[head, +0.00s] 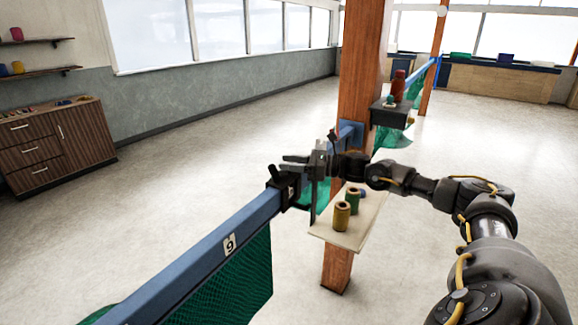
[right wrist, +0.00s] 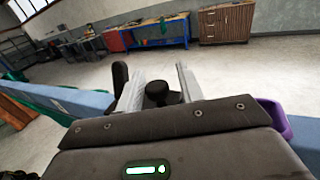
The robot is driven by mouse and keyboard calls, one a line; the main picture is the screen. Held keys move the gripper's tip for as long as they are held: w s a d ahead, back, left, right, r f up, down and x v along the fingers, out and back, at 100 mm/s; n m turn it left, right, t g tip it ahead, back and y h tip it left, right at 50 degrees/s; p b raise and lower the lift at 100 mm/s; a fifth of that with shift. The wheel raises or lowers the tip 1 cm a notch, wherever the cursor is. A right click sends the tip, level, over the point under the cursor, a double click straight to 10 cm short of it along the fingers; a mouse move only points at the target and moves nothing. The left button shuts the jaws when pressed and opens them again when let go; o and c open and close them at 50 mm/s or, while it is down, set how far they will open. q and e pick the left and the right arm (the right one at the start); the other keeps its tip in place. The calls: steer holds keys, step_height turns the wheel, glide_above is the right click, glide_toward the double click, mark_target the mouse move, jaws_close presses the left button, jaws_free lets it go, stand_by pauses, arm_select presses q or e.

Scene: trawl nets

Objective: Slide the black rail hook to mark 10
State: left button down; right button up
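The blue rail (head: 190,258) runs from the lower left toward the wooden post, with a white "9" mark (head: 229,244) on its side. The black rail hook (head: 275,176) sits on the rail beyond the 9 mark, toward the post. My right gripper (head: 287,164) is beside the hook, its fingers pointing left. In the right wrist view its two fingers (right wrist: 158,88) are apart, with a black knob (right wrist: 160,95) between them and gaps visible at the sides. I cannot read a 10 mark; the gripper and hook cover that part of the rail. My left gripper is not in view.
The wooden post (head: 360,80) stands just behind the gripper. Green netting (head: 235,285) hangs under the rail. A black shelf (head: 390,114) holds a red-brown bottle (head: 397,86). Open floor lies left.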

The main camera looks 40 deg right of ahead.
steer(key=shift+o, duration=0.6)
steer(key=shift+f, duration=0.15)
steer(key=shift+s, duration=0.1)
steer(key=shift+s+d+f+b, duration=0.1)
steer(key=shift+s+d+b, duration=0.1)
steer(key=shift+b, duration=0.15)
steer(key=b+v, duration=0.6)
steer(key=v, duration=0.4)
steer(key=shift+d, duration=0.1)
